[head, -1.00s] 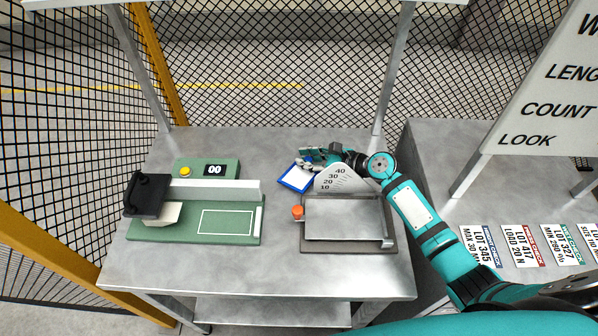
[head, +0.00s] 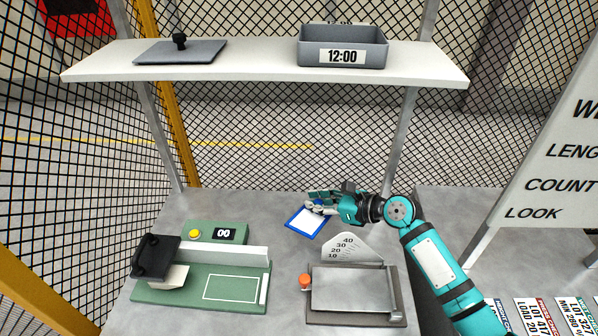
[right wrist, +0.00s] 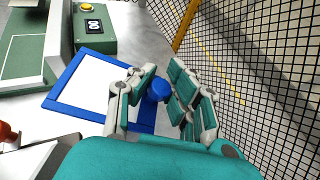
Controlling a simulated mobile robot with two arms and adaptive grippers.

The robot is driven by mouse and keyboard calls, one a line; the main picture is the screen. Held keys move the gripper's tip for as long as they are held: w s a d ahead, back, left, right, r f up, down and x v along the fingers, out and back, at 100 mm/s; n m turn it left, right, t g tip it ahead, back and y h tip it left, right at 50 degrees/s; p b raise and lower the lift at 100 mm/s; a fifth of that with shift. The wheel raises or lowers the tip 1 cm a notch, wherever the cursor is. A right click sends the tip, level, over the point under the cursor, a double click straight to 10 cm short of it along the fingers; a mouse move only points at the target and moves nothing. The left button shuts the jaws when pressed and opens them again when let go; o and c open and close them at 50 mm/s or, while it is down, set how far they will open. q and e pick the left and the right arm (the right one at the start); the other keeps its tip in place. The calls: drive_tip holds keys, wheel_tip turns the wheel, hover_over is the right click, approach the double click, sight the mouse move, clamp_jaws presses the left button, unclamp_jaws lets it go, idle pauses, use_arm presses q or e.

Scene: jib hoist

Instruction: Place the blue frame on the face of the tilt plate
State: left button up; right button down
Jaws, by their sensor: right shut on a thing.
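The blue frame (head: 304,223) is a flat blue border around a white middle. My right gripper (head: 318,206) is shut on it at its far right side. In the right wrist view a round blue knob (right wrist: 158,89) on the frame (right wrist: 75,110) sits between the fingers (right wrist: 160,92). Whether the frame touches the table cannot be told. The tilt plate (head: 350,288) is a grey metal plate on a dark base, nearer than the frame and to its right. An angle scale (head: 350,248) stands behind it and an orange knob (head: 305,281) is at its left. My left gripper is not in view.
A green fixture (head: 215,290) with a black clamp stands at the left, with a counter box (head: 215,233) behind it. A shelf (head: 260,67) with a grey bin (head: 342,45) hangs above the back. Wire mesh surrounds the table. Labelled cards lie at the right.

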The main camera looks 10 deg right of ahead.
drive_tip(key=shift+s+d+r, duration=0.1)
drive_tip(key=shift+s+r, duration=0.1)
drive_tip(key=shift+r, duration=0.25)
drive_tip(key=s+d+r+n+g, duration=0.1)
drive_tip(key=s+r, duration=0.3)
drive_tip(key=s, duration=0.4)
drive_tip(key=s+d+r+g+y, duration=0.1)
drive_tip(key=s+r, duration=0.3)
drive_tip(key=s, duration=0.5)
drive_tip(key=shift+s+r+n, duration=0.2)
drive_tip(key=shift+s+n, duration=0.1)
drive_tip(key=shift+n, duration=0.1)
